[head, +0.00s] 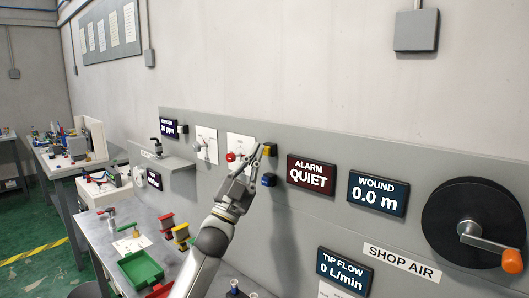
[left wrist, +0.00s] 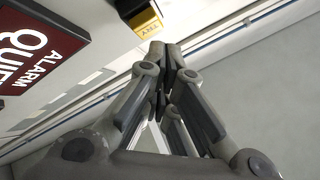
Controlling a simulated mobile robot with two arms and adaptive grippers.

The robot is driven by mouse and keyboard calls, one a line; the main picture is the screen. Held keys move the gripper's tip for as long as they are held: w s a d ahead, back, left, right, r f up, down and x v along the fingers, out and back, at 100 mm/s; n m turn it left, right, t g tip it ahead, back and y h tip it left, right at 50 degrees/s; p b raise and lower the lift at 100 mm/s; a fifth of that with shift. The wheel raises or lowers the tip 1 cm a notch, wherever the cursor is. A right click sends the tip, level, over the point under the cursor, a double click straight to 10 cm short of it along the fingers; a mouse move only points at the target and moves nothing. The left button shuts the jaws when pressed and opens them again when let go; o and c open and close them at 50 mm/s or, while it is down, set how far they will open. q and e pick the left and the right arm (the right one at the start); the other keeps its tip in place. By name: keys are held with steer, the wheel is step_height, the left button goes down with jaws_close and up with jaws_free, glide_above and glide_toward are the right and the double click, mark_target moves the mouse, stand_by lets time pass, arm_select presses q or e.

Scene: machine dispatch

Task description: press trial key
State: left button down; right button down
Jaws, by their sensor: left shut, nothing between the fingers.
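The yellow key (head: 270,149) sits on the grey wall panel, left of the red alarm display (head: 311,174), which reads "ALARM QUIET". In the left wrist view the yellow key (left wrist: 146,20) bears small lettering that looks like "TRY". My left gripper (head: 259,153) is shut and empty, its fingertips close beside the yellow key. In the left wrist view the fingertips (left wrist: 164,50) are just below the key in the picture; I cannot tell whether they touch it. My right gripper is not in view.
A blue key (head: 268,180) sits below the yellow one. A white plate with a red knob (head: 231,157) is to the left. A "WOUND 0.0 m" display (head: 377,194) and a black reel (head: 450,205) are to the right. A bench with a green tray (head: 141,269) stands below left.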

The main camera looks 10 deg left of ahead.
arm_select(q)
steer(key=shift+w+d, duration=0.1)
stand_by(0.6)
steer(key=shift+w+d+b, duration=0.15)
steer(key=shift+w+b, duration=0.15)
steer(key=shift+b, duration=0.05)
steer(key=shift+w+d+b, duration=0.25)
steer(key=shift+w+b, duration=0.1)
steer(key=shift+w, duration=0.05)
stand_by(0.7)
steer(key=shift+s, duration=0.1)
steer(key=shift+s+a+p, duration=0.4)
steer(key=shift+s+a, duration=0.1)
steer(key=shift+s, duration=0.2)
steer(key=s+a, duration=0.1)
steer(key=s+p, duration=0.1)
steer(key=s+a+p, duration=0.1)
steer(key=s, duration=0.1)
steer(key=shift+a, duration=0.35)
